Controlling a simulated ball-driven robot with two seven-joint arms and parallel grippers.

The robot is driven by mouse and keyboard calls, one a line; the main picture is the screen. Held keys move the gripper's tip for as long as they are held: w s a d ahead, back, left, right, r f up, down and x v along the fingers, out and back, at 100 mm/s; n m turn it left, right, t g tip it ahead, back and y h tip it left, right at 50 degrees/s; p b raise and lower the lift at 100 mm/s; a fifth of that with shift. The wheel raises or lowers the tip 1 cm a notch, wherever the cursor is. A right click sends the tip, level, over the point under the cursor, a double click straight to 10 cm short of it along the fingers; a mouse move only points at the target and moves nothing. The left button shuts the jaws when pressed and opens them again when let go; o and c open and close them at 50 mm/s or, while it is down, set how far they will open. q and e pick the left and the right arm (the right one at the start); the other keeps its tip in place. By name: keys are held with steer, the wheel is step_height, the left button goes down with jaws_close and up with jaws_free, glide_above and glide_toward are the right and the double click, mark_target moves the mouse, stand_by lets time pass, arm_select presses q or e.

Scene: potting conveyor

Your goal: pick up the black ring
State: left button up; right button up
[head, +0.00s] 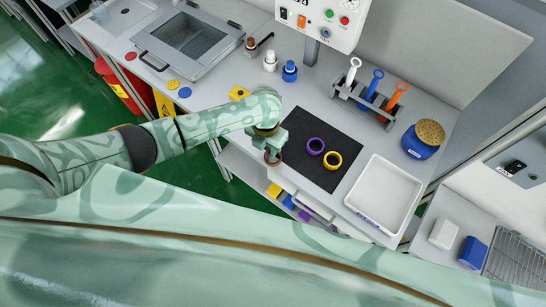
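My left gripper (272,156) points down at the mat's left edge, left of the purple ring. No other black ring stands out on the dark mat. My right gripper is not in view.
A white tray (351,196) sits right of the mat. Behind are a rack with white, blue and orange handled tools (364,106) and a blue pot with a tan top (421,142). Small bottles (289,71) stand near the control box (322,18). The bench's front edge is close to my gripper.

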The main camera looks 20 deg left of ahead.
arm_select(q)
step_height(320, 180, down, 2)
jaws_close()
steer(key=shift+r, duration=0.2)
